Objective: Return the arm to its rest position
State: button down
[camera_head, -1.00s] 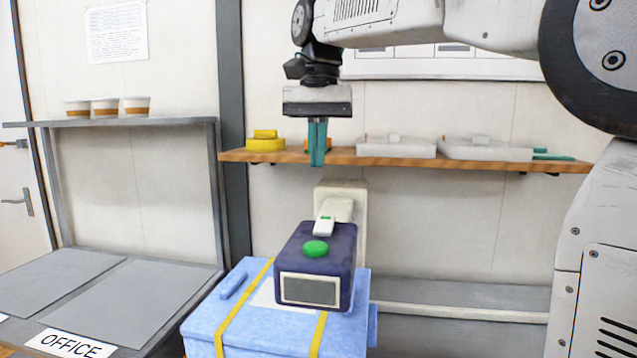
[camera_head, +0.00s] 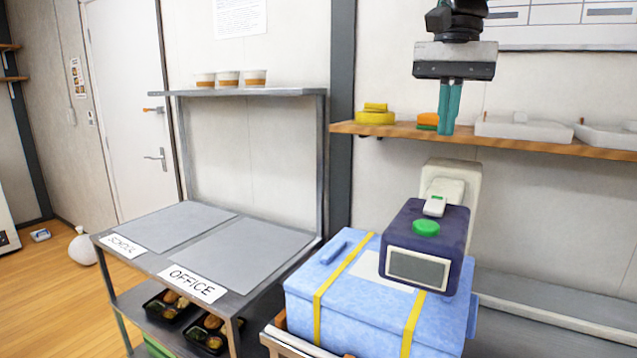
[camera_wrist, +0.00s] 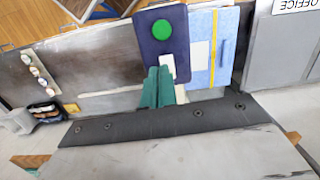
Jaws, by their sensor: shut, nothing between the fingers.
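My gripper (camera_head: 449,108) hangs pointing down at the upper right of the head view, its teal fingers together and empty. It appears in front of the wooden wall shelf and above the navy device. In the wrist view the closed teal fingers (camera_wrist: 158,88) show in front of the navy device (camera_wrist: 161,37) with its green button. Most of my arm is out of the head view.
The wooden shelf (camera_head: 490,139) holds yellow, orange and white items. A grey rack (camera_head: 250,250) marked OFFICE has a clear top, with food trays (camera_head: 168,308) below.

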jog(key=s+d+f+n+t, duration=0.1)
jog(key=s+f+n, duration=0.2)
jog(key=s+f, duration=0.8)
jog(key=s+d+f+n+t, duration=0.1)
jog(key=s+d+f+n, duration=0.1)
jog(key=s+f, duration=0.9)
notch_tip(320, 180, down, 4)
jog(key=shift+s+d+f+n+h, duration=0.15)
jog(key=shift+d+n+h, duration=0.15)
jog(key=shift+n, duration=0.3)
